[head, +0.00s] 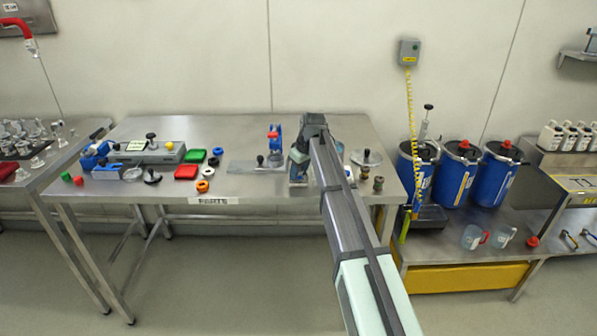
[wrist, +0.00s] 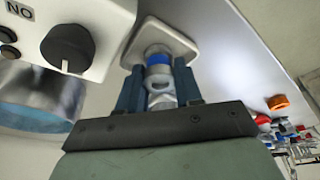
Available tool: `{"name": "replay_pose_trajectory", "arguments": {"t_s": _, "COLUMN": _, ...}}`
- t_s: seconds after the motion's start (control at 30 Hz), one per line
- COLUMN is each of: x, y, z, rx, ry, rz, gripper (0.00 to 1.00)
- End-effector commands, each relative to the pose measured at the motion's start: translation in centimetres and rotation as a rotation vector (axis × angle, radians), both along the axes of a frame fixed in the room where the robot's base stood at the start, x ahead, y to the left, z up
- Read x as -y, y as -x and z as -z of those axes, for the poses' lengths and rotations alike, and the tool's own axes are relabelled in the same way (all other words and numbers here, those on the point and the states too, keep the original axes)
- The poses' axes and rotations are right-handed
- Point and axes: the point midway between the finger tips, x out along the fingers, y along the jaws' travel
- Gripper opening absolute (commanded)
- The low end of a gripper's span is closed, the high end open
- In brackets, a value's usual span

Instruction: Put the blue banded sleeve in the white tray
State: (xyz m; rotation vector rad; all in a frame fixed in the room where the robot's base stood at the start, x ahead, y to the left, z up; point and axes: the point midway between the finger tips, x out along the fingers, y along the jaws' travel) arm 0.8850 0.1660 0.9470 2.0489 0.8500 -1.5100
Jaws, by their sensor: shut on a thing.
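My gripper (wrist: 159,76) is shut on the blue banded sleeve (wrist: 160,85), a whitish-grey cylinder with a blue band near its far end. The sleeve sits between the two dark blue fingers. The white tray (wrist: 185,37), a pale square with rounded corners, shows just beyond the fingertips and the sleeve's far end. I cannot tell whether the sleeve touches it. In the head view my gripper (head: 299,170) is low over the right part of the steel table (head: 240,130). The sleeve and tray cannot be made out there, with my arm in front.
A pale housing with a black knob (wrist: 68,47) is close on the left in the wrist view. A blue stand (head: 274,140) is left of my gripper; a round dish (head: 366,158) is to its right. The table's back is clear.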

Motion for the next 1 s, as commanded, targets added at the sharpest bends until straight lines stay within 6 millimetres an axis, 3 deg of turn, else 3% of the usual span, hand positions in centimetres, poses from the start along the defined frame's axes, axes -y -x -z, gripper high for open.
{"name": "replay_pose_trajectory", "arguments": {"t_s": 0.23, "x": 0.0, "y": 0.0, "z": 0.3, "rx": 0.000, "ry": 0.000, "rz": 0.000, "gripper": 0.00}}
{"name": "replay_pose_trajectory", "arguments": {"t_s": 0.27, "x": 0.0, "y": 0.0, "z": 0.2, "rx": 0.000, "ry": 0.000, "rz": 0.000, "gripper": 0.37}}
{"name": "replay_pose_trajectory", "arguments": {"t_s": 0.5, "x": 0.0, "y": 0.0, "z": 0.2, "rx": 0.000, "ry": 0.000, "rz": 0.000, "gripper": 0.60}}
{"name": "replay_pose_trajectory", "arguments": {"t_s": 0.8, "x": 0.0, "y": 0.0, "z": 0.0, "rx": -0.001, "ry": -0.001, "rz": 0.000, "gripper": 0.60}}
{"name": "replay_pose_trajectory", "arguments": {"t_s": 1.0, "x": 0.4, "y": 0.4, "z": -2.1, "rx": 0.001, "ry": 0.000, "rz": 0.000, "gripper": 0.60}}
